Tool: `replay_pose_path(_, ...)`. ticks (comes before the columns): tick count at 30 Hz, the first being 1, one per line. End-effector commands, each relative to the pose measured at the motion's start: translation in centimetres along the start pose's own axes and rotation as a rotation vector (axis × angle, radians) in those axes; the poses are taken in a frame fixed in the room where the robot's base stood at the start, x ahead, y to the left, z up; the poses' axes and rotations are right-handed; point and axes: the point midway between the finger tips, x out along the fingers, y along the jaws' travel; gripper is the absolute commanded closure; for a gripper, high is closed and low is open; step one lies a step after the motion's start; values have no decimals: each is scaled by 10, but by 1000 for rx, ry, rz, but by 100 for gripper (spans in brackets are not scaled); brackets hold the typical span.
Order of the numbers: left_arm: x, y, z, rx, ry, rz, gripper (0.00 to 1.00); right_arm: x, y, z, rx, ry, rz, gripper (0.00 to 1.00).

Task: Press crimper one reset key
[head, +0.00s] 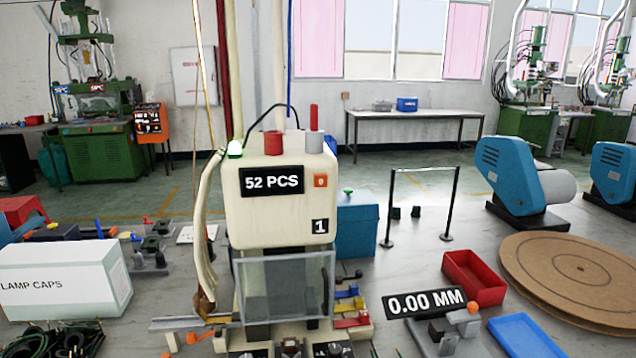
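Crimper one (280,215) is a cream machine in the middle of the head view, marked with a black "1" plate (320,226). Its black display (272,180) reads "52 PCS". A small orange key (320,180) with a pale mark sits on the front face, just right of the display, and looks like the reset key. Nothing covers it. A clear guard (285,287) hangs below the head. Neither of my grippers shows in this view.
A white "LAMP CAPS" box (65,278) stands left. Right are a "0.00 MM" display (425,302), a red tray (474,278), a blue tray (522,336) and a round brown board (570,272). Coloured blocks (350,305) sit by the crimper's base. A cable bundle runs along its left side.

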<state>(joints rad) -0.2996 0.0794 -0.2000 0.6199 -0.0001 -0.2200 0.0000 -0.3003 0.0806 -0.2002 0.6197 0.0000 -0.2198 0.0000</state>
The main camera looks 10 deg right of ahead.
Motion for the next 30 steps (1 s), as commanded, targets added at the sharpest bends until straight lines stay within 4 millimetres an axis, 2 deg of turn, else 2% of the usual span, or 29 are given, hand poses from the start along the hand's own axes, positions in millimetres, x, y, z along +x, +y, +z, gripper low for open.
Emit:
replay_pose_path(12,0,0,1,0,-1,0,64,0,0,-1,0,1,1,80)
replay_pose_path(17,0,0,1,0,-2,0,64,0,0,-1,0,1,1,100)
replay_pose_path(30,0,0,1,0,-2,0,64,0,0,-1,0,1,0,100)
